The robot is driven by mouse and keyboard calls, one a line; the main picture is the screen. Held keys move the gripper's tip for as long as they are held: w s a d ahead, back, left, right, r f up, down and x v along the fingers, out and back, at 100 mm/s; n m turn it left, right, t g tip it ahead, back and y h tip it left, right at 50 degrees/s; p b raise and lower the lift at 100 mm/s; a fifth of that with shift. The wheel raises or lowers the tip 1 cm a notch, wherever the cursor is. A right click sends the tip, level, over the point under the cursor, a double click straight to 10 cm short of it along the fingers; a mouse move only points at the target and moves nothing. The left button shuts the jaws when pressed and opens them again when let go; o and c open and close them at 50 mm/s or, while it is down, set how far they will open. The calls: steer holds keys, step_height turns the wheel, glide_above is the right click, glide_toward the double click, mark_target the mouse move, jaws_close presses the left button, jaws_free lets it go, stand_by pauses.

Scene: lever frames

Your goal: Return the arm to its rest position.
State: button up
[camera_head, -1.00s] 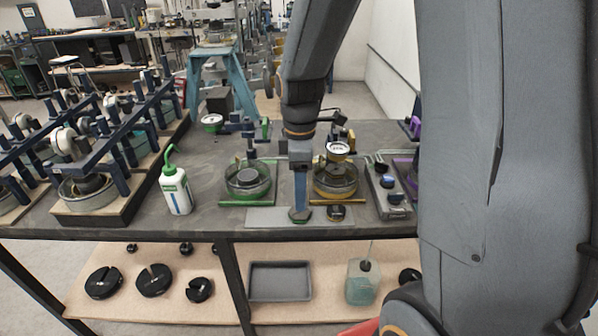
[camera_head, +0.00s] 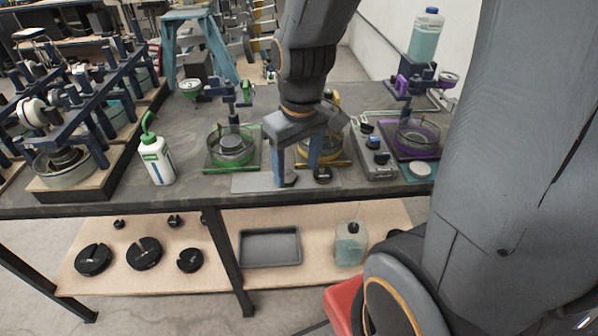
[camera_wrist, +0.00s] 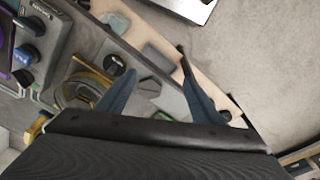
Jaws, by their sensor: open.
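My gripper (camera_head: 297,172) hangs over the workbench (camera_head: 110,192) with its two blue-grey fingers apart and nothing held between them. In the wrist view my gripper (camera_wrist: 158,70) also shows its fingers spread, with the bench and the lower shelf beneath. A light grey plate (camera_head: 248,183) lies at the bench's front edge below the fingers. A small dark piece (camera_head: 289,180) sits on it by the left fingertip; whether they touch is unclear. A small black round knob (camera_head: 322,174) stands just right of the fingers.
A green-based dish stand (camera_head: 232,150) is left of my gripper, a yellow-based one (camera_head: 328,147) close behind it. A control box (camera_head: 376,158) and a purple stand (camera_head: 416,138) are to the right. A white bottle (camera_head: 156,160) stands left. A grey tray (camera_head: 269,248) lies on the lower shelf.

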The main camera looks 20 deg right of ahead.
steer(key=s+m, duration=0.1)
steer(key=f+m, duration=0.1)
steer(key=shift+s+m, duration=0.4)
steer(key=shift+f+b, duration=0.5)
steer(key=shift+f, duration=0.1)
